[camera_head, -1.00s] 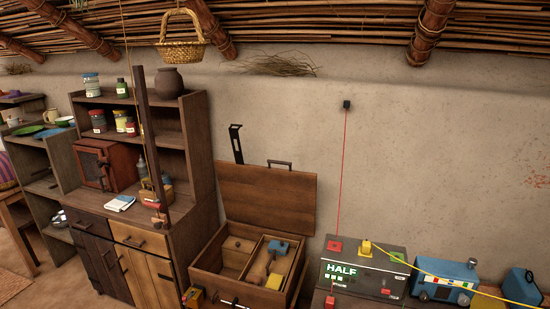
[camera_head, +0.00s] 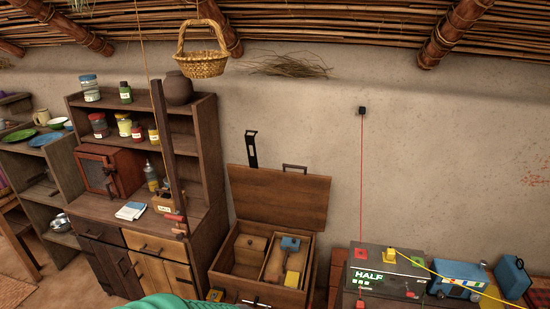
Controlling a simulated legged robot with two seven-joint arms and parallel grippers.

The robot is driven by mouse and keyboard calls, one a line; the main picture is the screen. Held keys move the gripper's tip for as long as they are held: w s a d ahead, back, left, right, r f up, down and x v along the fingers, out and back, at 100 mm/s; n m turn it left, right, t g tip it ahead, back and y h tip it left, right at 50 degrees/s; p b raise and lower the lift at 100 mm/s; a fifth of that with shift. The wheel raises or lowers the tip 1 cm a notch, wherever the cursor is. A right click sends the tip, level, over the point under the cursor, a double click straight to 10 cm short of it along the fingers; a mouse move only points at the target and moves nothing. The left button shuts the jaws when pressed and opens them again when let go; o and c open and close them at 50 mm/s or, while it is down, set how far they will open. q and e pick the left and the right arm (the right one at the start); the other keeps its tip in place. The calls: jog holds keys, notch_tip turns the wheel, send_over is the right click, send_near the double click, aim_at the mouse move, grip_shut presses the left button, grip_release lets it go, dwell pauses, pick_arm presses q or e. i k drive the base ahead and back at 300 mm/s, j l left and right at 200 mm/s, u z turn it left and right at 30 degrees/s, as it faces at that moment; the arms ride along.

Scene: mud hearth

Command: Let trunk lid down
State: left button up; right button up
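The wooden trunk (camera_head: 240,281) stands on the floor against the wall, right of the cupboard. Its lid (camera_head: 280,197) is up, leaning back near upright, with a dark handle (camera_head: 294,168) on its top edge. Inside the trunk, a tray (camera_head: 268,267) holds a blue item (camera_head: 290,244) and a yellow item (camera_head: 292,279). The trunk's lower front is cut off by the bottom edge. Neither of my grippers can be made out in view.
A wooden cupboard (camera_head: 205,150) with jars stands close on the left. A basket (camera_head: 201,64) hangs above. A grey box marked HALF (camera_head: 385,265) with a red cord stands close on the right. A teal ridged shape (camera_head: 165,302), unclear, shows at the bottom edge.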

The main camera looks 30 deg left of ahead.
aim_at(284, 198)
jog(key=i+j, duration=0.15)
jog(key=j, duration=0.25)
jog(key=i+j, duration=0.1)
jog(key=j, duration=0.25)
jog(key=i+j, duration=0.15)
jog(key=j, duration=0.25)
jog(key=i+j, duration=0.15)
jog(key=j, duration=0.2)
jog(key=i+j, duration=0.2)
jog(key=i, duration=0.45)
jog(key=i+j, duration=0.15)
jog(key=i, duration=0.5)
jog(key=i+l, duration=0.1)
jog(key=i, duration=0.2)
jog(key=u, duration=0.05)
